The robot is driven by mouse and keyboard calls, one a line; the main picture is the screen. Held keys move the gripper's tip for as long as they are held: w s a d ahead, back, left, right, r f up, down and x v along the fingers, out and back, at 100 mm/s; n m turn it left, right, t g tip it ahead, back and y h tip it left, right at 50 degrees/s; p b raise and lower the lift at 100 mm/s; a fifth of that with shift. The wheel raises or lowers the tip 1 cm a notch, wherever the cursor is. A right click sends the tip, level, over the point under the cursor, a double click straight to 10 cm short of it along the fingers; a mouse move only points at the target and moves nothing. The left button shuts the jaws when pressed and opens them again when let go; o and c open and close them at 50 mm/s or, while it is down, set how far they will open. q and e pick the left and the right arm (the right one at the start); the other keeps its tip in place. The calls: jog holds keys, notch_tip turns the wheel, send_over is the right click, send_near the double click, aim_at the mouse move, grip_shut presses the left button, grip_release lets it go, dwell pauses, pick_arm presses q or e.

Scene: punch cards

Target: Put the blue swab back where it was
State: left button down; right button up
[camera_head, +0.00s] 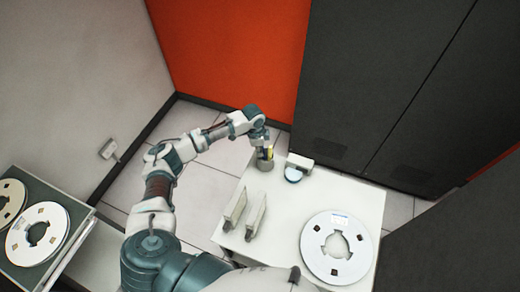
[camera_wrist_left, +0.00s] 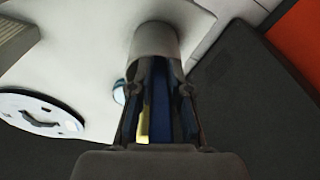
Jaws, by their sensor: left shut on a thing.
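A grey cylindrical cup (camera_head: 265,165) stands at the far left corner of the white table. My left gripper (camera_head: 264,146) is directly above the cup, pointing down at it. In the left wrist view the cup (camera_wrist_left: 155,42) lies just beyond my fingertips. The blue swab (camera_wrist_left: 158,98) is a long blue strip between the fingers, and my gripper is shut on it. Its far end meets the cup's mouth; how deep it sits inside is hidden. A yellow strip (camera_wrist_left: 145,122) shows beside it. My right gripper is not in view.
The white table (camera_head: 285,245) also bears a large reel (camera_head: 338,247), two upright grey holders (camera_head: 245,215) and a small white device with a bluish round part (camera_head: 294,173). Dark cabinets (camera_head: 370,80) stand behind. More reels (camera_head: 37,233) lie at the left.

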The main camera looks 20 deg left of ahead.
pick_arm(q)
jog(key=shift+s+f, duration=0.3)
jog(key=shift+f, duration=0.25)
jog(key=c, duration=1.1)
grip_release()
jog(key=shift+s+d+f, duration=0.1)
jog(key=shift+f, duration=0.15)
jog(key=shift+w, duration=0.25)
jog(key=r, duration=0.4)
jog(key=a+r, duration=0.1)
jog(key=r, duration=0.8)
jog(key=shift+s+a+r, duration=0.2)
jog(key=shift+r, duration=0.15)
